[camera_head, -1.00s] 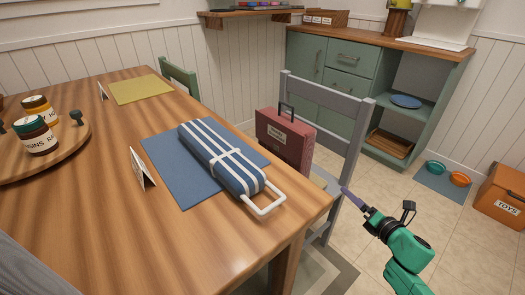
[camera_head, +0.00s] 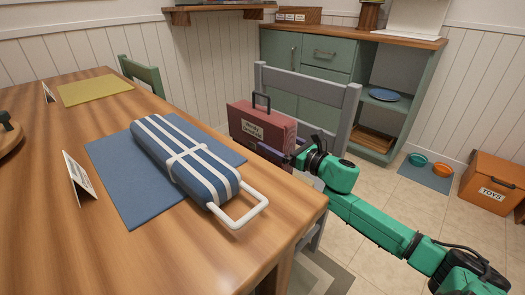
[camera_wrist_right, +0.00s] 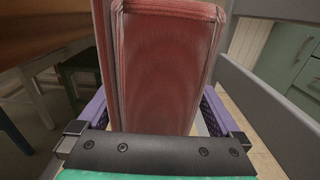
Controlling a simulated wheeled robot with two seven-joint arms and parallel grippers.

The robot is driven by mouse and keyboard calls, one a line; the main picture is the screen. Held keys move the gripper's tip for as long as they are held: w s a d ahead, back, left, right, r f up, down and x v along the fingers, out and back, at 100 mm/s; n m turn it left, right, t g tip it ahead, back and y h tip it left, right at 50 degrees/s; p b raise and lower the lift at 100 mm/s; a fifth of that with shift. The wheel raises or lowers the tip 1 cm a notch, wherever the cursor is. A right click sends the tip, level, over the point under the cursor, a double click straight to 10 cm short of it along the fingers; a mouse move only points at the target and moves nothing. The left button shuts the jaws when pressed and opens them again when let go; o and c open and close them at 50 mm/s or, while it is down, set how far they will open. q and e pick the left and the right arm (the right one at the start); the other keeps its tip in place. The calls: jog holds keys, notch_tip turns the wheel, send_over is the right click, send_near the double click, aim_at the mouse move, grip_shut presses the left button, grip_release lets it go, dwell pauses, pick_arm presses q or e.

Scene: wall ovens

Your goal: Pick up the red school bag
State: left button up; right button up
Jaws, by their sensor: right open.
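The red school bag (camera_head: 262,122) stands upright on the grey chair (camera_head: 352,105) beside the table. It has a dark top handle and a white label. My right gripper (camera_head: 282,152) is at the bag's near right end, low down. In the right wrist view the red bag (camera_wrist_right: 168,65) fills the space between the purple fingers of my right gripper (camera_wrist_right: 155,108), one on each side. The jaws are open, and I cannot tell whether either finger touches the bag. My left gripper is not in view.
The wooden table (camera_head: 215,262) holds a blue striped roll (camera_head: 180,160) with a white handle on a blue mat (camera_head: 112,170). The chair's back stands behind the bag. A green cabinet (camera_head: 285,55) and an orange toy box (camera_head: 490,182) are farther off, with open tiled floor.

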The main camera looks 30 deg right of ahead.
jog(key=shift+x, duration=0.85)
grip_shut()
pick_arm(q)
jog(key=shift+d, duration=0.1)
pick_arm(e)
jog(key=shift+r, duration=0.1)
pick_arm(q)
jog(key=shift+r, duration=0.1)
